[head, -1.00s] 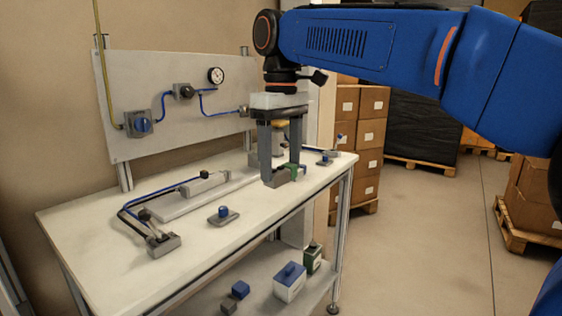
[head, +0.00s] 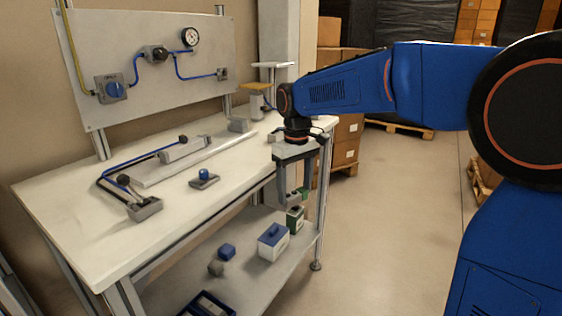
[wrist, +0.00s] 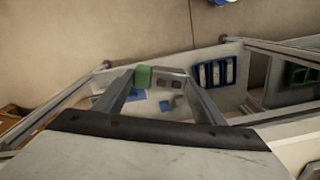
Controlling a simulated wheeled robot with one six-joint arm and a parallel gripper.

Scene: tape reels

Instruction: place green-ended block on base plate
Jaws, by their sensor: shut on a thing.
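My gripper (head: 292,197) is shut on the green-ended block and hangs in front of the table's right front edge. In the wrist view, the block lies between the fingertips, with its green end (wrist: 142,76) at left and its grey body (wrist: 170,79) at right. In the head view the block is small and partly covered by the fingers. The base plate (head: 215,157) is a long pale plate on the worktable, left of and apart from my gripper. A grey block with a dark knob stands on it, and another grey block is at its far end.
The worktable (head: 75,225) carries a small blue-knobbed part (head: 204,178) in front of the plate and a grey fitting (head: 145,208) with blue tubing. Open floor lies to the right.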

